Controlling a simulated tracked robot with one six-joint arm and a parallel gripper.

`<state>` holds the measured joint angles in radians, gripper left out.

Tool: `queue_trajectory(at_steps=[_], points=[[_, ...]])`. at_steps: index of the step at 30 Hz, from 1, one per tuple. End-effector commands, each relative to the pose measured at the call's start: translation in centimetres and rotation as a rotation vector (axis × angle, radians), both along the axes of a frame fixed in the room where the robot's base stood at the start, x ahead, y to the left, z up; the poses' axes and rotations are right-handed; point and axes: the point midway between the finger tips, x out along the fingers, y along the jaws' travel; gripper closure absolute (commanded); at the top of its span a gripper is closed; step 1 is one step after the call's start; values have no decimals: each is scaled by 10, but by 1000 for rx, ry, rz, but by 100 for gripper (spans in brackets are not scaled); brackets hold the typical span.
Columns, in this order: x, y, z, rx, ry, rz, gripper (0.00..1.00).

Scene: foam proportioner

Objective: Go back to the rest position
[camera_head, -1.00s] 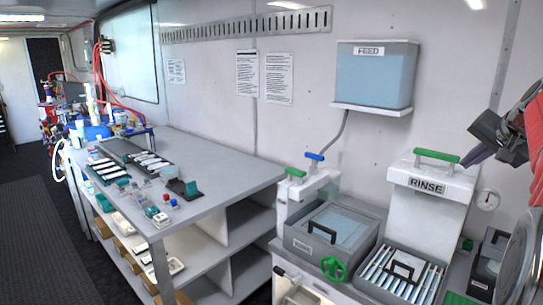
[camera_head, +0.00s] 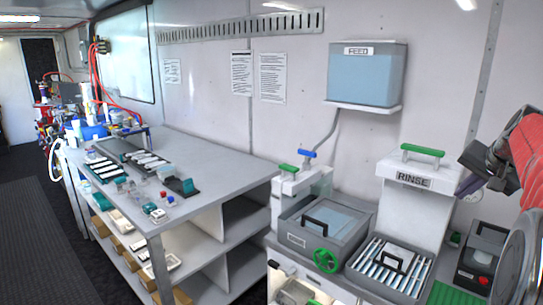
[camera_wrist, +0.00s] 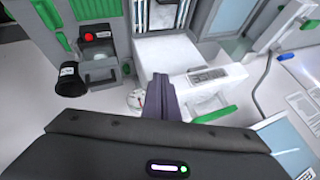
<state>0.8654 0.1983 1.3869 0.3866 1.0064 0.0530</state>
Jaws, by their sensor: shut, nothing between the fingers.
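My gripper (camera_head: 464,188) is at the right of the head view, in front of the wall and to the right of the white RINSE unit (camera_head: 420,196). In the wrist view my gripper (camera_wrist: 163,82) shows as dark fingers pressed together, with nothing between them. The fingers point over the bench, beside the RINSE unit (camera_wrist: 205,82) and its green handle (camera_wrist: 215,114). Part of my arm is cut off by the right edge of the head view.
A FEED tank (camera_head: 366,75) hangs on the wall. A grey lidded basin (camera_head: 330,228) with a green handwheel (camera_head: 325,260) and a slatted rack (camera_head: 392,268) stand below. A small box with a red button (camera_head: 483,268) is at right. A grey workbench (camera_head: 215,165) stands left.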

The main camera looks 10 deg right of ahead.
Motion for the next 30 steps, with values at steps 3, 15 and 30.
queue_trajectory(at_steps=[3, 15, 30], points=[[-8, 19, -16, -2, 40, 22, 100], [-48, 154, -75, -57, 210, 218, 100], [-126, 310, -134, -183, 325, 526, 100]])
